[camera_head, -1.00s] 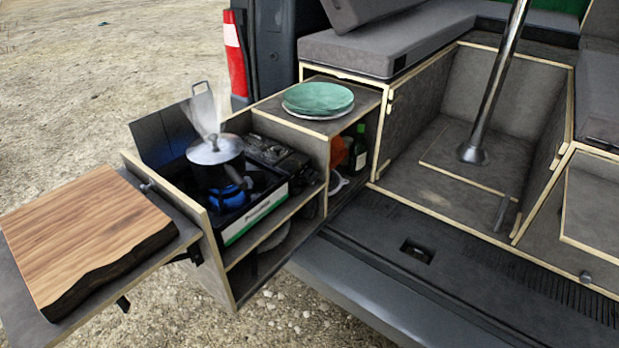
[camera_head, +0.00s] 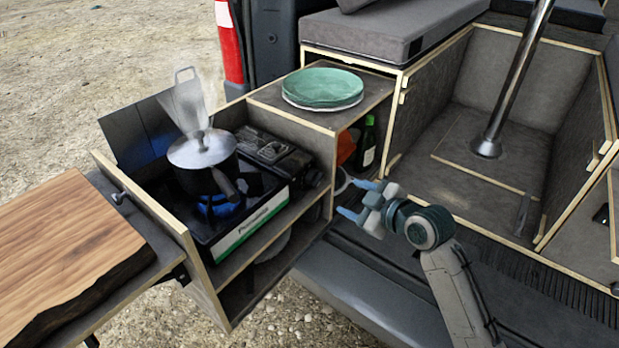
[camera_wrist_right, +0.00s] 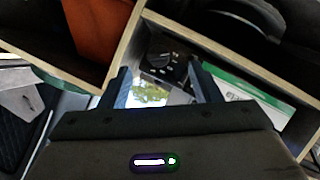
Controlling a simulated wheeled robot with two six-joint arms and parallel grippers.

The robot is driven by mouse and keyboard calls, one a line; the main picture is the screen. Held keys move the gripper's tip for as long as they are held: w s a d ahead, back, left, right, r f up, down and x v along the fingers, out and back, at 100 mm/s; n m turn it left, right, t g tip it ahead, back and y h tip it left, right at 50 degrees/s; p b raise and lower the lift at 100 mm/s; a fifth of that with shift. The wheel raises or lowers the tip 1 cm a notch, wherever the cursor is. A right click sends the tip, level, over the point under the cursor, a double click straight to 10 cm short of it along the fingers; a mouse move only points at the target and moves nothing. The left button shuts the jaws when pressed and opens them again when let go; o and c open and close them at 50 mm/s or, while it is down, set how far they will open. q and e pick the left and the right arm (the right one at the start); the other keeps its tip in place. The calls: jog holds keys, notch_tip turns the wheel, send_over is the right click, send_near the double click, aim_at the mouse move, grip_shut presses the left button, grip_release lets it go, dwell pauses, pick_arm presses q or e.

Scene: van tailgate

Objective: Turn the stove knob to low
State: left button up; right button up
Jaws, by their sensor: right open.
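The camping stove (camera_head: 250,226) sits in the pull-out drawer with its front panel facing me. A lidded steel pot (camera_head: 203,160) stands on it over a blue flame and gives off steam. In the right wrist view a dark round knob (camera_wrist_right: 172,64) shows between the fingertips, above a coloured label; the head view does not show the knob clearly. My right gripper (camera_head: 356,200) is open and empty, right of the stove and apart from it. It also shows in the right wrist view (camera_wrist_right: 160,78), its fingers pointing toward the knob. My left gripper is not in view.
A wooden board (camera_head: 70,245) lies on the side shelf at left. Green plates (camera_head: 322,86) rest on the cabinet top, and a bottle (camera_head: 366,146) stands in the open compartment below. The drawer's wooden edges border the stove.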

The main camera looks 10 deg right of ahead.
aim_at(320, 180)
jog(key=shift+n+y, duration=0.3)
jog(key=x, duration=0.3)
jog(key=r+x, duration=0.1)
jog(key=x, duration=0.2)
jog(key=a+r+p+x, duration=0.1)
jog(key=x, duration=0.2)
jog(key=shift+w+f, duration=0.1)
jog(key=shift+w, duration=0.3)
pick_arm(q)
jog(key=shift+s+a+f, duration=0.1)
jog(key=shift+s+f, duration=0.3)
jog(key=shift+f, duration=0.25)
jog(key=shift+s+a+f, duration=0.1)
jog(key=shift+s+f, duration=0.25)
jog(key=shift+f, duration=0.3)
pick_arm(e)
jog(key=shift+w+a+f, duration=0.2)
jog(key=shift+w+a, duration=0.05)
jog(key=shift+w, duration=0.15)
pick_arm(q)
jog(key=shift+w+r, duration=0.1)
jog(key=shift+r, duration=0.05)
pick_arm(e)
jog(key=c, duration=1)
